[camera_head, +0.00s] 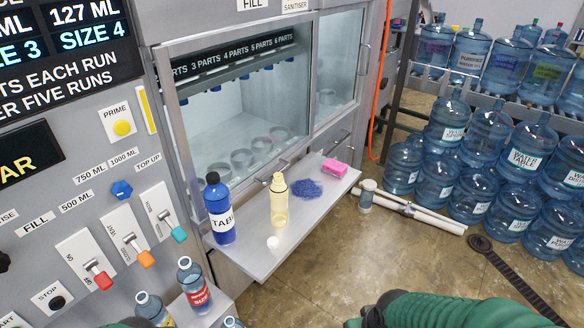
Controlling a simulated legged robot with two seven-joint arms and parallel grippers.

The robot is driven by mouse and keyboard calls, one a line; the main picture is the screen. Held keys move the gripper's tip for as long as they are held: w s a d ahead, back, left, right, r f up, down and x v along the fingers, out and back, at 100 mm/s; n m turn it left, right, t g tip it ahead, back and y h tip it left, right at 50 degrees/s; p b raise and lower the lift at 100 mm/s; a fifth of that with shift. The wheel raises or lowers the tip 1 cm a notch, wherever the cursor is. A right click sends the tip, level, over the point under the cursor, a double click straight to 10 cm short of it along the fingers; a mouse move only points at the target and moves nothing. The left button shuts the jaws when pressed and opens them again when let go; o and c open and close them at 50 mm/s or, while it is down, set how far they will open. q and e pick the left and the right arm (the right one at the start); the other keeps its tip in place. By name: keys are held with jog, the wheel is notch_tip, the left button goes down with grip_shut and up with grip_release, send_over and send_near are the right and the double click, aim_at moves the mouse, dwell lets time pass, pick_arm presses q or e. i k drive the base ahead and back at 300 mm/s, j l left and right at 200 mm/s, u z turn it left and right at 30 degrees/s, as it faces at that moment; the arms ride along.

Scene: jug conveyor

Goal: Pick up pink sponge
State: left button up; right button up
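The pink sponge (334,167) lies at the far right end of a grey metal shelf (262,252) below the glass-fronted cabinet. It looks like a small pink block, and nothing is touching it from above. A blue scouring pad or mesh (306,189) lies just to its left and nearer to me. My green right arm crosses the bottom right edge, well below the shelf; its gripper fingers are out of the picture. A sliver of green shows at the bottom left edge, but no left gripper is visible.
On the shelf stand a blue bottle (219,208), a yellowish clear bottle (279,200) and a small white cap (273,242). Small bottles (194,285) stand at lower left. Water jugs (524,146) fill the right; a white pipe (425,215) lies on open floor.

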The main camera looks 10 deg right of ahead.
aim_at(334, 168)
jog(key=i+l+u, duration=0.3)
jog(key=l+u, duration=0.35)
jog(key=i+l+u, duration=0.15)
jog(key=l+u, duration=0.45)
jog(key=l, duration=0.15)
jog(key=i, duration=0.05)
